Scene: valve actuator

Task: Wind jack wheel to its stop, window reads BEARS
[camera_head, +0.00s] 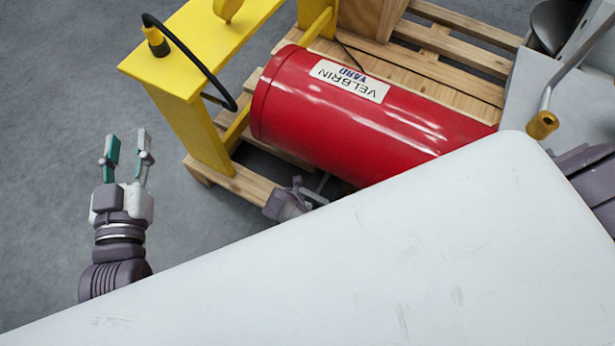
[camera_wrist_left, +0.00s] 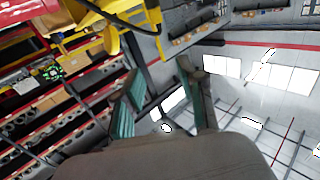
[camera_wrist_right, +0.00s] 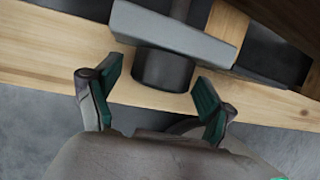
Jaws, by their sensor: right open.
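A red cylinder (camera_head: 340,125) labelled VELBRIN YARD lies on a wooden pallet. In the right wrist view, a dark short cylinder (camera_wrist_right: 163,72) sits below a grey plate (camera_wrist_right: 172,32), beyond my right fingertips. A curved grey rim (camera_wrist_right: 190,127) shows low between the fingers, mostly hidden; I cannot tell whether it is the jack wheel. My right gripper (camera_wrist_right: 148,88) is open, with no visible grip on anything. My left gripper (camera_head: 128,147) is open and empty, left of the yellow frame. I see no readable window or BEARS word.
A yellow frame (camera_head: 190,75) with a black cable stands at the cylinder's left end. The wooden pallet (camera_head: 455,55) extends behind. A bent rod with a brass-coloured knob (camera_head: 543,125) is at right. Grey floor (camera_head: 60,100) is clear around my left gripper.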

